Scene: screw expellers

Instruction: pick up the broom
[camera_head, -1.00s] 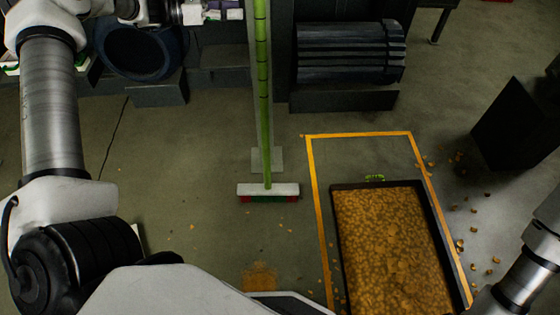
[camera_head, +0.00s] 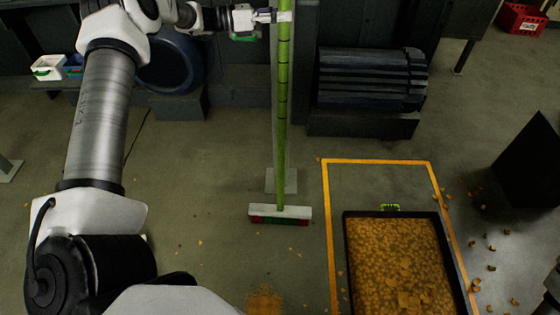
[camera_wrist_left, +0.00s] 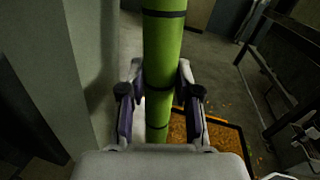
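The broom stands upright, with its long green handle (camera_head: 282,120) in front of a narrow grey post. Its white, red and green head (camera_head: 280,213) is on the floor. My left gripper (camera_head: 284,16) is at the upper part of the handle. In the left wrist view the handle (camera_wrist_left: 163,45) runs between the two fingers of the left gripper (camera_wrist_left: 161,75), and both fingertips lie against its sides with no clear gap. The top of the broom is out of view.
A tray of brown pieces (camera_head: 347,260) lies inside a yellow floor line (camera_head: 330,230), with loose pieces around it. A dark ribbed machine (camera_head: 370,80) stands behind to the right. A red crate (camera_head: 521,20) is at the far right. The floor left of the broom is mostly clear.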

